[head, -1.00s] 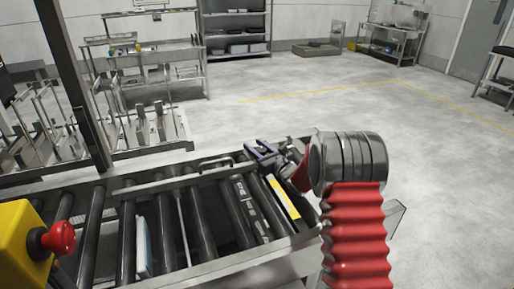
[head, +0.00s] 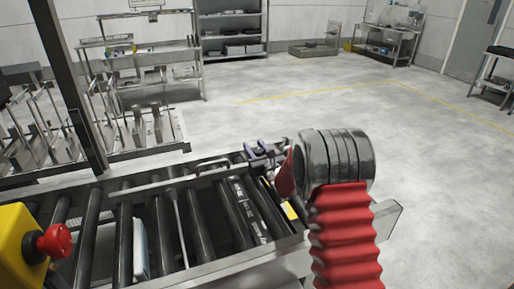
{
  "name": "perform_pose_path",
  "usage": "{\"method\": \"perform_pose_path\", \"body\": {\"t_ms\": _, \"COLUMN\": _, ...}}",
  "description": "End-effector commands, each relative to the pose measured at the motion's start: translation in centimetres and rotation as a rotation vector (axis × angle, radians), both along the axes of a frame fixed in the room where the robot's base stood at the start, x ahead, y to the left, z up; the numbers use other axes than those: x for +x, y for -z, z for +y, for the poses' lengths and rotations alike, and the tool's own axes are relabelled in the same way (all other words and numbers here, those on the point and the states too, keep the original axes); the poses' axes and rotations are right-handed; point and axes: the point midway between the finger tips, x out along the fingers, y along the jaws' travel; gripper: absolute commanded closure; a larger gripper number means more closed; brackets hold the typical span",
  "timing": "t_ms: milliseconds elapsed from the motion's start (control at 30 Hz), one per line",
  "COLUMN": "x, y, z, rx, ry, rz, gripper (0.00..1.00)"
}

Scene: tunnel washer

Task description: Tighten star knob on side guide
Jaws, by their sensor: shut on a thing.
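My gripper (head: 262,150), small and dark with a purplish tint, is at the far side rail of the roller conveyor, near its right end. It is shut at the rail. The star knob is not clearly visible; the jaws and my wrist cover that spot. The side guide (head: 150,187) is a metal rail along the far edge of the rollers. My arm, with its ribbed metal cylinder and red bellows, comes in from the right and hides part of the conveyor's end.
Dark conveyor rollers (head: 200,225) fill the lower left, with a pale flat piece (head: 140,247) standing between two of them. A red emergency button (head: 54,240) on a yellow box (head: 22,240) is at lower left. A dark post (head: 68,85) rises at left. The floor (head: 330,110) beyond is clear.

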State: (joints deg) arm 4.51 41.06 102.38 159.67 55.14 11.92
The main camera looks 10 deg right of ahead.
Motion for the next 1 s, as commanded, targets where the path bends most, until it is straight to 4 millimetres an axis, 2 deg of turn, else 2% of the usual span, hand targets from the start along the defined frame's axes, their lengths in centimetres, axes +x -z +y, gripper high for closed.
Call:
{"method": "perform_pose_path", "body": {"t_ms": 67, "x": 0.0, "y": -0.1, "z": -0.4, "rx": 0.002, "ry": 0.006, "rz": -0.001, "gripper": 0.86}}
{"method": "perform_pose_path", "body": {"t_ms": 100, "x": 0.1, "y": -0.1, "z": -0.3, "rx": 0.002, "ry": 0.006, "rz": -0.001, "gripper": 0.63}}
{"method": "perform_pose_path", "body": {"t_ms": 367, "x": 0.0, "y": -0.1, "z": -0.2, "rx": 0.001, "ry": 0.002, "rz": -0.001, "gripper": 0.45}}
{"method": "perform_pose_path", "body": {"t_ms": 767, "x": -0.5, "y": -0.1, "z": -0.2, "rx": 0.001, "ry": 0.0, "rz": -0.001, "gripper": 0.45}}
{"method": "perform_pose_path", "body": {"t_ms": 1000, "x": -2.9, "y": -0.1, "z": -0.7, "rx": 0.002, "ry": 0.002, "rz": 0.0, "gripper": 0.45}}
